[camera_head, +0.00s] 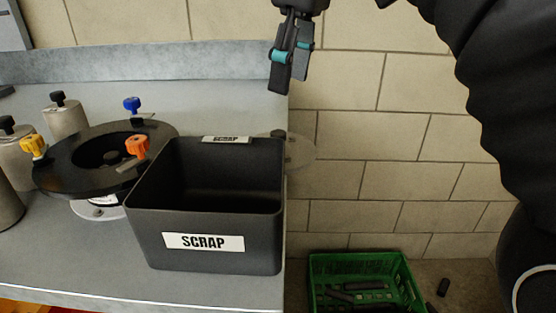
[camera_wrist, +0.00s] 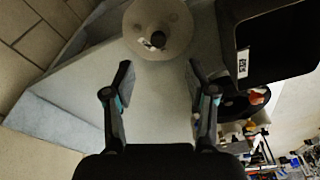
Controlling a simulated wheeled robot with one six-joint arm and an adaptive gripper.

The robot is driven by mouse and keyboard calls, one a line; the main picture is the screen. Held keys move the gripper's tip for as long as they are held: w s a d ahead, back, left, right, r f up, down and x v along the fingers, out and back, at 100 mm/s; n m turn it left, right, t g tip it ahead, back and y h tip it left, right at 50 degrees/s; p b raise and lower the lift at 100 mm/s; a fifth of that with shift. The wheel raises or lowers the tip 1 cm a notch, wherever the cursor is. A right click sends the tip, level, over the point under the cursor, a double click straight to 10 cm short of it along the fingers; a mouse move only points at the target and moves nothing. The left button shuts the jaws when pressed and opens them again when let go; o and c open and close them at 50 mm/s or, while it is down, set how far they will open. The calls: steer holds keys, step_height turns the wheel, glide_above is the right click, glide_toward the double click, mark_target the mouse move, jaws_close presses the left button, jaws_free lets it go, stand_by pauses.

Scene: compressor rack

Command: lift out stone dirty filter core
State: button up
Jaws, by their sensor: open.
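The black round flange (camera_head: 62,178) sits on the bench with yellow, blue and orange knobs around its rim. A dark knob (camera_head: 112,156) shows inside its central opening; the body of any core below is hidden. My gripper (camera_head: 290,84) is open and empty, high above the bench's right edge, away from the flange. In the wrist view my gripper (camera_wrist: 160,72) has its fingers apart with nothing between them. The flange (camera_wrist: 232,106) shows there at right, partly hidden by the bin and finger. The black SCRAP bin (camera_head: 205,222) stands right of the flange.
Grey cylinders with black knobs (camera_head: 65,122) stand left of and behind the flange. A pale round disc (camera_head: 301,152) with a dark knob lies behind the bin at the bench edge; it also shows in the wrist view (camera_wrist: 180,25). A green crate (camera_head: 318,272) sits low at right.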

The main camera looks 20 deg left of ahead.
mark_target(278, 132)
steer(key=f+b, duration=0.1)
steer(key=f, duration=0.2)
steer(key=a+f+b, duration=0.1)
steer(key=f, duration=0.2)
steer(key=a+f+b, duration=0.1)
steer(key=f, duration=0.3)
steer(key=shift+w+f, duration=0.1)
steer(key=shift+w, duration=0.1)
jaws_close()
